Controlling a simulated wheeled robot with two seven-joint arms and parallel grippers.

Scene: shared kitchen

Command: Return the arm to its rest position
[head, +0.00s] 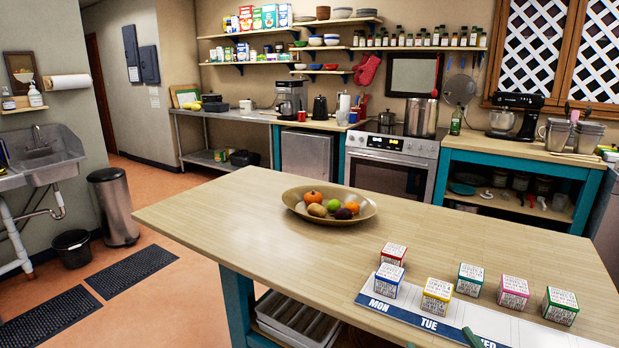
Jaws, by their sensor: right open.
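My right gripper (442,342) shows only at the bottom edge of the head view, as two green tips set apart over the near side of the wooden table. It is open, with no object seen between the tips. The rest of it and its arm are out of the frame. My left gripper is not in view. A weekly mat (408,312) marked MON, TUE and WED lies on the table just beyond the tips. Small printed cube boxes stand on or by it: a red one (393,254), a blue one (387,281), a yellow one (436,296), a teal one (469,279), a pink one (513,292) and a green one (560,306).
A wide bowl of fruit (290,199) sits mid-table. The table's left part (210,215) is clear. A stove (390,165) and counters stand behind. A sink (45,160), a tall bin (114,208) and floor mats (130,268) are at left.

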